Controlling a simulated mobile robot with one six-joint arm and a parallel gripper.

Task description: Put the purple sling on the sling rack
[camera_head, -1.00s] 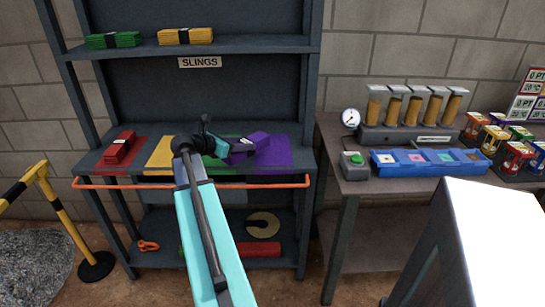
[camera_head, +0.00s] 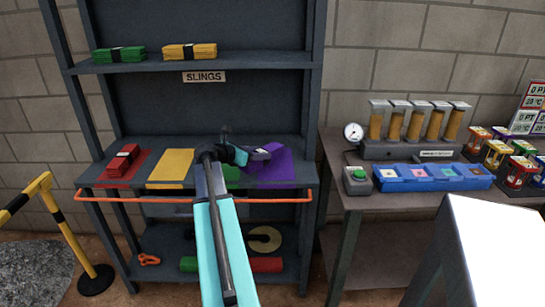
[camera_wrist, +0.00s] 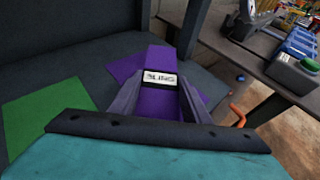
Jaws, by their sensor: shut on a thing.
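The purple sling (camera_wrist: 160,104), with a pale label on a dark band, is between the two jaws of my gripper (camera_wrist: 161,88) in the wrist view. The gripper is shut on it. They are over the purple patch (camera_head: 280,172) on the middle shelf of the sling rack (camera_head: 300,72). I cannot tell whether the sling touches the shelf. In the head view my gripper (camera_head: 261,153) is at the patch, and my arm and jaws hide most of the sling. The purple patch also shows beside the sling in the wrist view (camera_wrist: 124,67).
A red sling (camera_head: 123,162) lies on the red patch at left. The yellow patch (camera_head: 171,166) is bare. Green (camera_head: 119,54) and yellow (camera_head: 190,52) slings lie on the upper shelf. An orange rail (camera_head: 120,200) runs along the front. A workbench (camera_head: 340,200) stands at right.

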